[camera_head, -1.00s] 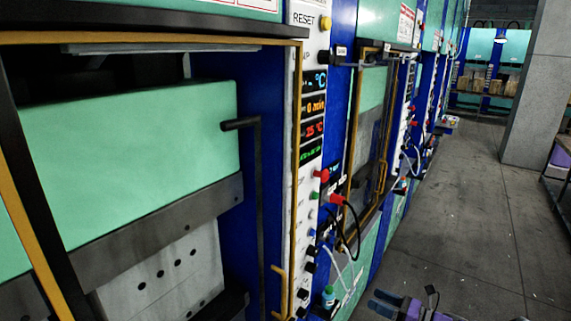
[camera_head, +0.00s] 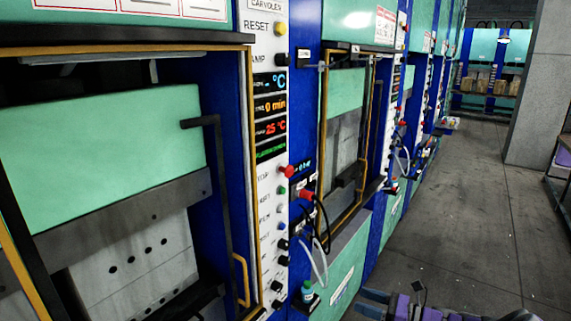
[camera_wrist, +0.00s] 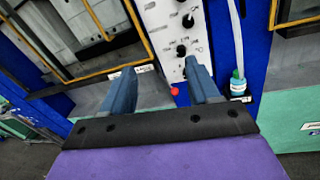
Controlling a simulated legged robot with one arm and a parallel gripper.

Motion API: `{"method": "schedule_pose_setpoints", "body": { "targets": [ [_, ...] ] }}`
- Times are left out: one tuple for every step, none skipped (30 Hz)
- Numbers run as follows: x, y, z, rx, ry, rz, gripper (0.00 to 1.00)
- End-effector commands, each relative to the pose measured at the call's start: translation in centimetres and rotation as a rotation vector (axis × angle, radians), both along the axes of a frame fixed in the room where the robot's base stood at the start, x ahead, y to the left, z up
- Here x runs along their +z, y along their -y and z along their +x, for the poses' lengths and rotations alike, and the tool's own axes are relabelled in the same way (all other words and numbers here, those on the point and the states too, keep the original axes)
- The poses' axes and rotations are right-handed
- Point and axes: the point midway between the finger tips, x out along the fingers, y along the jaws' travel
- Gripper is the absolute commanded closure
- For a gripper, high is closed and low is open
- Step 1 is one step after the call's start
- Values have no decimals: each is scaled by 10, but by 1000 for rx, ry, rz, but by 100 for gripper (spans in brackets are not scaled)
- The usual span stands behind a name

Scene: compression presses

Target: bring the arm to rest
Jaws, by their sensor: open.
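My gripper (camera_wrist: 160,90) shows in the wrist view with its two blue-grey fingers apart and nothing between them. Beyond the fingers is a white control panel (camera_wrist: 172,35) with black knobs, and a small red spot shows between them. In the head view my purple arm (camera_head: 425,312) is low at the bottom edge, right of the presses and over the floor. My fingertips are only partly seen there. The gripper appears clear of the presses.
A press (camera_head: 100,130) with a mint-green block fills the left. Its control panel (camera_head: 270,130) has a display and buttons. A small bottle (camera_head: 307,292) with a hose stands by the blue frame. More presses recede rightwards. The grey floor (camera_head: 450,210) is open, with a pillar (camera_head: 540,90) beyond.

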Motion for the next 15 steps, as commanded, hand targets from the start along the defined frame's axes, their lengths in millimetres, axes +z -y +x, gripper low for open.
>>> {"method": "schedule_pose_setpoints", "body": {
  "targets": [
    [7,-10,-2,27,21,-13,40],
    [10,-17,-4,44,31,-21,40],
    [14,-26,-7,68,43,-33,40],
    [17,-34,-9,87,55,-45,40],
    [21,-42,-11,106,69,-56,40],
    [27,-52,-15,135,89,-75,40],
    [31,-60,-19,157,105,-90,40],
    [35,-69,-23,182,122,-104,40],
    [41,-82,-30,221,147,-128,40],
    [46,-93,-36,254,171,-147,40],
    [51,-103,-44,290,194,-167,40],
    [56,-116,-54,336,226,-195,40],
    [61,-125,-63,373,252,-220,40],
    [65,-134,-71,408,280,-244,40],
    [68,-144,-83,454,311,-274,40]
  ]
}}
